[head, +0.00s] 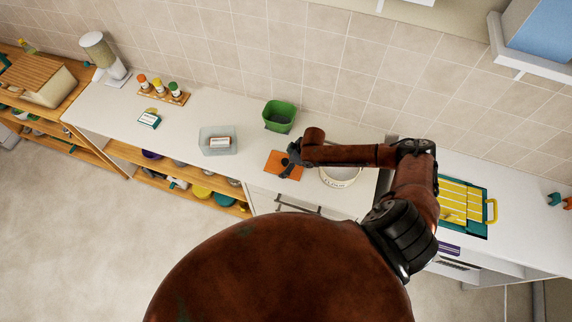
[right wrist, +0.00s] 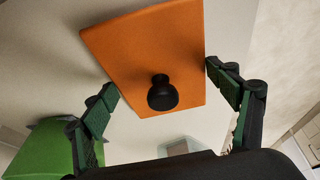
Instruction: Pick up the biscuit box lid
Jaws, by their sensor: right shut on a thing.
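The biscuit box lid is an orange rectangular plate (head: 284,169) near the front of the white counter, right of the clear tub. In the right wrist view the orange lid (right wrist: 150,45) shows a black round knob (right wrist: 162,94) near one end. My right gripper (head: 291,160) is over the lid in the head view and covers part of it. I cannot tell how high the lid is. My left gripper is not in view.
A green bin (head: 279,117) stands behind the lid, and a clear tub (head: 218,141) holding a small box stands left. A round pale container (head: 341,180) is under my right forearm. The counter left of the tub is mostly clear.

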